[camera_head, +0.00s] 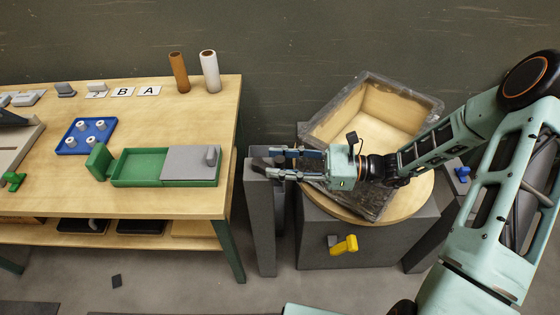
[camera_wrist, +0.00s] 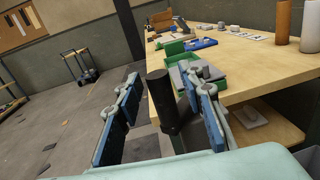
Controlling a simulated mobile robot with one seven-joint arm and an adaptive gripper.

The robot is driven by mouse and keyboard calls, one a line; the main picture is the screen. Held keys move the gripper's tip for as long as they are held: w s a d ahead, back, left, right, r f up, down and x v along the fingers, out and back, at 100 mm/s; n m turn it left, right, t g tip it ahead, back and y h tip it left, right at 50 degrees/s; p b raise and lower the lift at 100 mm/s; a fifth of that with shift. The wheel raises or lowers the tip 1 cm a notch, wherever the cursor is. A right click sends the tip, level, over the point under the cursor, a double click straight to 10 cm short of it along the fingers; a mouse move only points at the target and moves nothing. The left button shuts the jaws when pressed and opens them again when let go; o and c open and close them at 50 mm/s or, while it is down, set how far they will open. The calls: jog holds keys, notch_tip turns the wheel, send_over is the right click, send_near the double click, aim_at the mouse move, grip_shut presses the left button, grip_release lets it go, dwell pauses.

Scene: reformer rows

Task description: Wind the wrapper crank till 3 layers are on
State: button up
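My gripper (camera_head: 274,164) points left at the top of a dark grey post, level with the turntable. In the wrist view its two blue-padded fingers (camera_wrist: 166,85) are apart. A dark upright cylinder (camera_wrist: 162,98) stands between them, with a gap to the left finger; I cannot tell whether it touches the right one. The wrapper has a round wooden turntable (camera_head: 424,190) on a dark grey base (camera_head: 315,240). A tilted wooden crate (camera_head: 385,113) with greyish see-through film around it sits on top. A yellow handle (camera_head: 345,245) is on the base's front. The film layers cannot be counted.
A wooden workbench (camera_head: 215,110) stands left, with a green tray (camera_head: 138,182), a blue peg board (camera_head: 72,150) and two upright tubes, brown (camera_head: 179,72) and white (camera_head: 209,71). The grey post (camera_head: 262,220) stands between bench and wrapper. A blue knob (camera_head: 462,173) is at right.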

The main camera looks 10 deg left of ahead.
grip_shut()
